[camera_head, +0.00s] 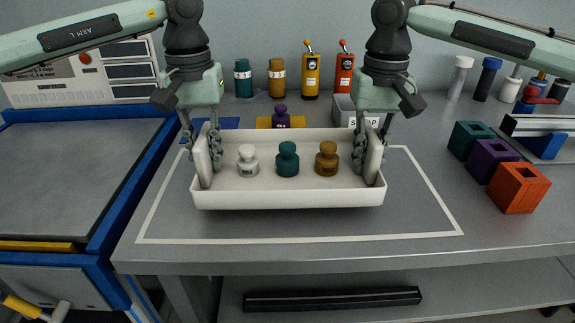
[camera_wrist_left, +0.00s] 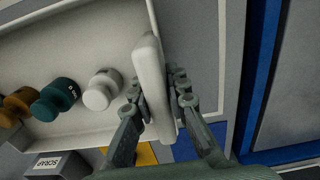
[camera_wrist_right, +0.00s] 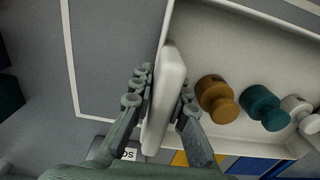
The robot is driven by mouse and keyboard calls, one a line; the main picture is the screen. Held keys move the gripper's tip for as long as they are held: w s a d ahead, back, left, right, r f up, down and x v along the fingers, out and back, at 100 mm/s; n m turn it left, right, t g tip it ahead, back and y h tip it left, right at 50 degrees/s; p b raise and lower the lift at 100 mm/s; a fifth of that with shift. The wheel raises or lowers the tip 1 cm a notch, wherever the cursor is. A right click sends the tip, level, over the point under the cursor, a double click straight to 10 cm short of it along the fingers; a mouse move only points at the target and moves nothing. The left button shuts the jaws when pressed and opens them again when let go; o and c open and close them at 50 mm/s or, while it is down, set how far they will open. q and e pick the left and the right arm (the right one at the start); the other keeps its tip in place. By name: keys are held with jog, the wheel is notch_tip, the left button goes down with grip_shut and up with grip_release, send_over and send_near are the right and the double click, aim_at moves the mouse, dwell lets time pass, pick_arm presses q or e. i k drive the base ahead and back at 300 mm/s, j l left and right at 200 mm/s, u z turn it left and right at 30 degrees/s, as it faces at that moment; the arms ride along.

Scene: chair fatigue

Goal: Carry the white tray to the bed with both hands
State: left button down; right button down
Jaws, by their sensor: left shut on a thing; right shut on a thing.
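The white tray (camera_head: 288,198) is over the grey table inside a white outlined rectangle. It looks level; whether it touches the table I cannot tell. It holds a white weight (camera_head: 248,161), a teal weight (camera_head: 287,160) and a brown weight (camera_head: 327,159), all upright. My left gripper (camera_head: 201,160) is shut on the tray's left end handle, also seen in the left wrist view (camera_wrist_left: 158,100). My right gripper (camera_head: 372,158) is shut on the right end handle, also seen in the right wrist view (camera_wrist_right: 160,105). The bed is probably the blue-edged grey surface (camera_head: 75,175) at left.
A purple weight (camera_head: 281,117) on a yellow pad and a grey scrap box (camera_head: 345,110) stand behind the tray. Teal, purple and orange blocks (camera_head: 518,188) are at right. Several bottles line the back. A gap separates the table from the blue-edged surface.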

aim_at(41, 171)
jog(key=j, duration=1.35)
jog(key=i+j, duration=0.15)
jog(key=j, duration=1.2)
